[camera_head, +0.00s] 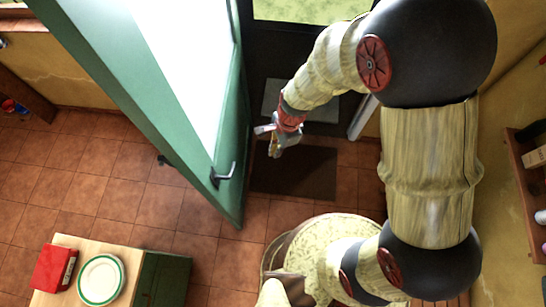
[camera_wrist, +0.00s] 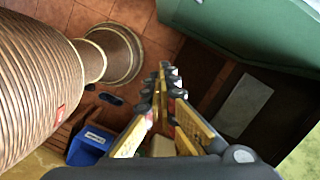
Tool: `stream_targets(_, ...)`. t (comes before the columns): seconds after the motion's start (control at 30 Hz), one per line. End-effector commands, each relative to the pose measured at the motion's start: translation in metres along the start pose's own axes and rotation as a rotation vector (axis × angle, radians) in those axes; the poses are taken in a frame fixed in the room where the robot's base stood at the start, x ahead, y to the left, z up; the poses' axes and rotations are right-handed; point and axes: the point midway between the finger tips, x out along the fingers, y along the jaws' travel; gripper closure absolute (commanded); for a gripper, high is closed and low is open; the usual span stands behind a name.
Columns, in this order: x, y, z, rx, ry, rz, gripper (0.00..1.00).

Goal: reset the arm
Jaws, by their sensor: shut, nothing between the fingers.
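My arm reaches from the right side of the head view towards the doorway, bent at its joints. My gripper (camera_head: 272,141) hangs above the dark doormat, to the right of the open green door (camera_head: 229,195). The gripper also shows in the wrist view (camera_wrist: 168,78), with its two fingers together at the tips. Nothing is held between them.
The door handle (camera_head: 223,175) is left of my gripper. The dark mat (camera_head: 310,175) lies on the tiled floor. A counter (camera_head: 68,241) at the lower left bears a plate (camera_head: 101,280) and a red box (camera_head: 53,268). A wall shelf (camera_head: 522,185) is at the right.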

Motion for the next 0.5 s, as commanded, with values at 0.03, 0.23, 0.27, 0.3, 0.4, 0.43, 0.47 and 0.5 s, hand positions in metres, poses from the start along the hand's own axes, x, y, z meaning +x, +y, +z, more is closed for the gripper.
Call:
stream_targets(0.03, -0.007, -0.001, 0.0, 0.0, -0.001, -0.002, 1.0)
stream_targets(0.23, -0.022, 0.001, 0.0, 0.0, 0.0, 0.001, 1.0)
stream_targets(0.27, -0.022, 0.001, 0.0, 0.0, 0.0, 0.001, 1.0)
stream_targets(0.3, -0.023, 0.001, 0.0, 0.0, 0.0, 0.001, 1.0)
stream_targets(0.4, -0.024, 0.001, 0.0, 0.0, 0.0, 0.002, 1.0)
stream_targets(0.43, -0.024, 0.001, 0.0, 0.0, 0.0, 0.002, 1.0)
stream_targets(0.47, -0.024, 0.001, 0.0, 0.0, 0.0, 0.002, 1.0)
stream_targets(0.5, -0.024, 0.001, 0.0, -0.003, 0.0, 0.001, 1.0)
